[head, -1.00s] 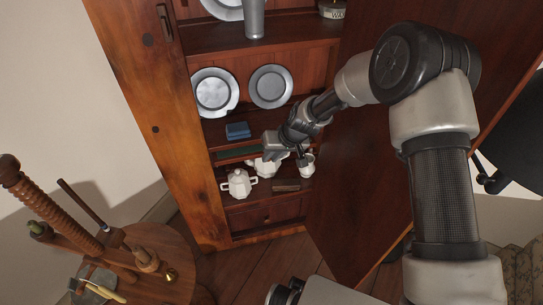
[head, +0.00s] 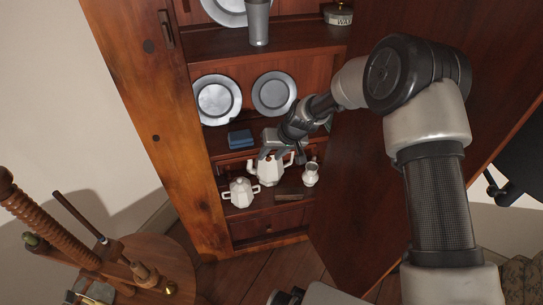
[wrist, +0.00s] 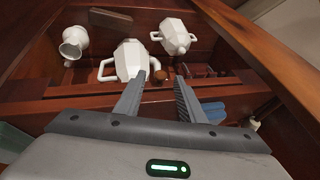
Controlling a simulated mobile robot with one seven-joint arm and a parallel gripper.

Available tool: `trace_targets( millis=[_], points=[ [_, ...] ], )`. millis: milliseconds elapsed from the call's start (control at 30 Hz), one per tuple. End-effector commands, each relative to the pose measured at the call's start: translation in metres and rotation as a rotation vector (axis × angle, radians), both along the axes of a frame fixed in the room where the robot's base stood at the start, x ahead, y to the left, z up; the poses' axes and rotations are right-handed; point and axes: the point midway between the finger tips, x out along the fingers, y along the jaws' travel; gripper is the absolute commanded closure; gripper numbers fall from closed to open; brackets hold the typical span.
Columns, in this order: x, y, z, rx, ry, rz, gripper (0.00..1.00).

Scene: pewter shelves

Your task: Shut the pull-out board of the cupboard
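The cupboard (head: 157,115) stands open in the head view. The pull-out board (wrist: 235,90) shows in the wrist view as a dark red-brown front strip with a small round knob (wrist: 160,78). In the head view my arm largely hides it, and no green top shows sticking out. My gripper (head: 282,152) is at the board's level, below the blue box. In the wrist view its two fingers (wrist: 161,80) are apart, with the knob between their tips and nothing gripped. I cannot tell whether the fingers touch the board.
A white teapot (head: 268,171), lidded pot (head: 239,193) and jug (head: 311,174) stand on the shelf below, close to my fingers. A blue box (head: 240,138) and pewter plates (head: 217,99) are above. The open door (head: 365,170) is at right, a round wooden table (head: 150,252) at left.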

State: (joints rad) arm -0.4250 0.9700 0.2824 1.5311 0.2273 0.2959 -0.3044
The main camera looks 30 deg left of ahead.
Motion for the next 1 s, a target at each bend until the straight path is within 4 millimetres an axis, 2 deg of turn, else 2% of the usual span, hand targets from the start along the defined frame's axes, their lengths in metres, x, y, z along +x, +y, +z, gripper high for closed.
trace_targets(
  millis=[267, 433, 800, 1000],
  points=[
    [-0.002, -0.001, 0.000, -0.002, 0.004, 0.002, 0.65],
    [-0.003, -0.009, 0.016, -0.002, 0.003, 0.000, 0.65],
    [-0.015, -0.046, 0.096, -0.001, 0.000, -0.001, 0.65],
    [-0.022, -0.063, 0.132, -0.001, 0.001, 0.000, 0.65]
  ],
)
